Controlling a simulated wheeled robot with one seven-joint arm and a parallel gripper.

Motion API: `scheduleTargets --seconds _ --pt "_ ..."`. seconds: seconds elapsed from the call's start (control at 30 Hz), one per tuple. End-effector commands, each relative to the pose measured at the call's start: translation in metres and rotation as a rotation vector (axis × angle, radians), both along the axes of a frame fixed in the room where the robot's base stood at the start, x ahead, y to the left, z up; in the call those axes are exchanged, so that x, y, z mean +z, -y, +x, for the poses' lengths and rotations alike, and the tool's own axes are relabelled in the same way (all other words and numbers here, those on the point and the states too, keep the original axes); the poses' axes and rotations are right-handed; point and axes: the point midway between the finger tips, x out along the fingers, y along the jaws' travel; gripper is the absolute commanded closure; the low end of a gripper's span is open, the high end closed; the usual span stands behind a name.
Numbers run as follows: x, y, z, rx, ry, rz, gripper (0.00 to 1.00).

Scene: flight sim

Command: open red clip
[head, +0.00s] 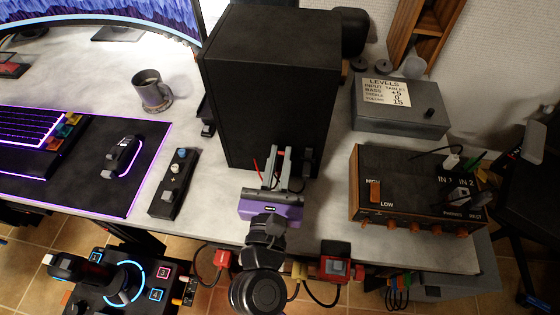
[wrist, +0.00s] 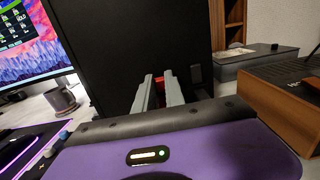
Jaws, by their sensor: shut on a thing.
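My gripper (head: 283,158) reaches from the front edge of the desk to the lower face of a black speaker box (head: 270,85). Its two grey fingers are shut on a small red clip (head: 286,153). In the wrist view, the red clip (wrist: 167,75) shows only as small bits of red at the fingertips (wrist: 158,84); the fingers hide the rest. The clip is at the speaker's face, low down. A thin red lead (head: 256,168) stands just left of the fingers.
A black control strip (head: 175,184) lies to the left, with a mug (head: 151,92) behind it. A wooden amplifier box (head: 410,195) and a grey levels box (head: 400,115) stand to the right. Free desk surface shows between the gripper and the amplifier.

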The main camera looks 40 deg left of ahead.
Motion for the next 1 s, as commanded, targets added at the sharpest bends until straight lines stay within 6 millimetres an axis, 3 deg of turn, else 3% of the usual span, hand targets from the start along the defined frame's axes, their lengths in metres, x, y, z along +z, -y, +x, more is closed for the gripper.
scheduleTargets --seconds 0.03,0.33,1.0 --pt "-0.0076 0.0000 0.0004 0.000 0.016 0.011 1.00" --pt "-0.0102 0.0011 -0.0007 -0.001 0.094 0.059 1.00" --pt "-0.0051 0.0018 -0.0029 0.001 0.177 0.109 1.00"
